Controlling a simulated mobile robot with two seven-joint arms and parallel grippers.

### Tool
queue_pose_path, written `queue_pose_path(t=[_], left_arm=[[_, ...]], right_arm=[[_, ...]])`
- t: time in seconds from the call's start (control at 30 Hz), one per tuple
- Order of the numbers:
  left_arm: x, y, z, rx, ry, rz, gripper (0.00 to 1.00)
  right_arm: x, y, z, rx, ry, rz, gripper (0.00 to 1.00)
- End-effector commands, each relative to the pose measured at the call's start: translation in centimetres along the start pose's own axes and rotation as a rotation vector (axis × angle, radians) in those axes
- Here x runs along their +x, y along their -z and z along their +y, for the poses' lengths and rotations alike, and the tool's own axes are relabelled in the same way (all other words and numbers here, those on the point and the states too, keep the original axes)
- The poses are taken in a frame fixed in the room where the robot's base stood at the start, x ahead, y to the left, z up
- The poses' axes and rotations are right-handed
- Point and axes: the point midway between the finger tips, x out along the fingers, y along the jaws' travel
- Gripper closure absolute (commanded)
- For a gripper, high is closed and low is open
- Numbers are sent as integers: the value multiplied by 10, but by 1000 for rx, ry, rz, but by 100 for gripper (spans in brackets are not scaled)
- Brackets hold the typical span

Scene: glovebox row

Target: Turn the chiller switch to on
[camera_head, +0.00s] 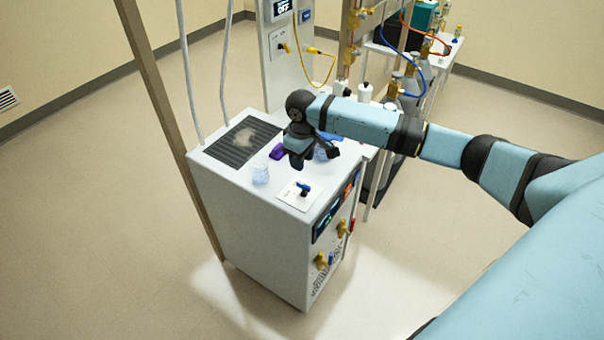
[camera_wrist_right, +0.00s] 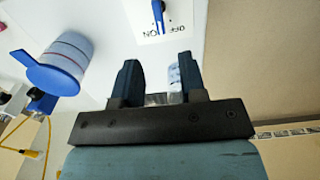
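The chiller is a white cabinet (camera_head: 240,225) with a dark grille on top. Its switch is a blue lever (camera_head: 304,188) on a white plate (camera_head: 293,198) near the front of the top. In the right wrist view the blue lever (camera_wrist_right: 158,12) shows at the top edge, beside OFF and ON lettering; which one it points to I cannot tell. My right gripper (camera_head: 302,160) is above the cabinet top, behind the switch and apart from it. In the wrist view its two dark fingers (camera_wrist_right: 157,78) are spread, with no held object visible. My left gripper is not in view.
A clear cup (camera_head: 261,174) stands left of the switch. A blue-topped container (camera_wrist_right: 62,65) shows in the wrist view. A purple item (camera_head: 277,152) lies beside my gripper. Gas cylinders and hoses stand behind at right. A tan post (camera_head: 165,110) rises at left.

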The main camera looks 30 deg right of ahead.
Motion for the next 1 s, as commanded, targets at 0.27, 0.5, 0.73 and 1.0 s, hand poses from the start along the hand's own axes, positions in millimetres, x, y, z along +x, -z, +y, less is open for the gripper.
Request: queue_pose_path(t=[0.27,0.5,0.73,1.0], left_arm=[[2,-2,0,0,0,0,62],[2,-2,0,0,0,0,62],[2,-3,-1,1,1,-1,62],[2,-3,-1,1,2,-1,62]], right_arm=[[-38,0,0,1,-1,0,62],[-42,0,0,1,0,-1,62],[-42,0,0,1,0,-1,62],[-28,1,-13,-14,12,24,62]])
